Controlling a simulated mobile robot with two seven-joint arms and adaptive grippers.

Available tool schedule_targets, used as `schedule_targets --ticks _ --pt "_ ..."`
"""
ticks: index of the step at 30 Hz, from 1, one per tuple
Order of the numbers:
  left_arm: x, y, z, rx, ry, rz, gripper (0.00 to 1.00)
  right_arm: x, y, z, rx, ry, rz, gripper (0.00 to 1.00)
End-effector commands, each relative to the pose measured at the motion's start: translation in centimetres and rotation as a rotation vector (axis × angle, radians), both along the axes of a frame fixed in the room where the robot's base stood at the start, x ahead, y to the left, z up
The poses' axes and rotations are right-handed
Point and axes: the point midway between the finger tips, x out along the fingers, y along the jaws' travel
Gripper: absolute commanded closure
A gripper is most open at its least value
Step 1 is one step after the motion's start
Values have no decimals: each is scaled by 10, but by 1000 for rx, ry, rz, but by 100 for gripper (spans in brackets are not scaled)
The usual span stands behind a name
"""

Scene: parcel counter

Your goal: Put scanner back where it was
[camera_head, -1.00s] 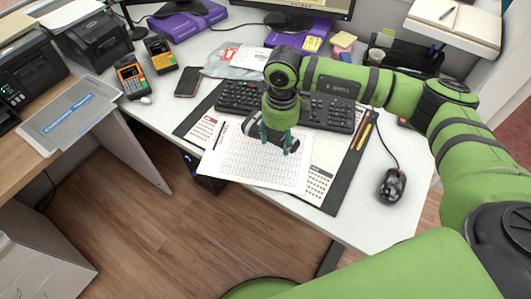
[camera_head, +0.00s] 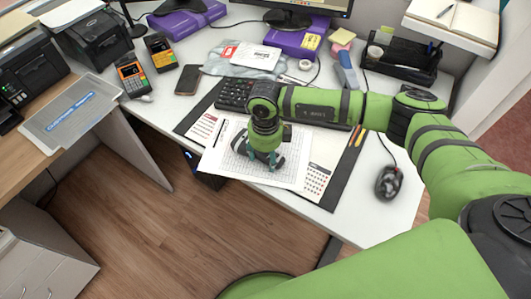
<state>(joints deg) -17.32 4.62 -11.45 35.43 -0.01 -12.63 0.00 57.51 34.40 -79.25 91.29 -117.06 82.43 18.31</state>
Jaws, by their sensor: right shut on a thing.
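My right gripper (camera_head: 264,163) reaches down over the white printed sheets (camera_head: 233,168) on the desk. It is shut on a dark object with a pale edge, which I take to be the scanner (camera_head: 245,146). The scanner is mostly hidden by the gripper and wrist. I cannot tell whether it touches the paper. My left gripper is not in view.
A black keyboard (camera_head: 234,94) lies behind the gripper, partly under my right arm. A mouse (camera_head: 388,183) is to the right, and pencils (camera_head: 358,136) lie on the desk mat's edge. Card terminals (camera_head: 131,78) and a phone (camera_head: 187,80) are at the left. A blue-grey item (camera_head: 346,70) stands behind my arm.

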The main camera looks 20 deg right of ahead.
Motion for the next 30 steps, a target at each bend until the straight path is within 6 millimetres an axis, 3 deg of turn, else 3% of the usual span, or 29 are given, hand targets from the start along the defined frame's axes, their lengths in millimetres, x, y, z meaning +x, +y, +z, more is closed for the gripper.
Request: schedule_targets --ticks 1,2,12,17,30 --pt "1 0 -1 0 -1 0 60 0 0 -1 0 0 0 30" --pt "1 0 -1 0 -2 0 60 0 0 0 0 0 0 18" --pt "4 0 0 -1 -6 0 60 0 0 0 0 0 0 18" --pt "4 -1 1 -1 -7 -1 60 1 0 10 0 -2 0 18" --pt "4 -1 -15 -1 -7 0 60 0 0 97 0 -4 1 18"
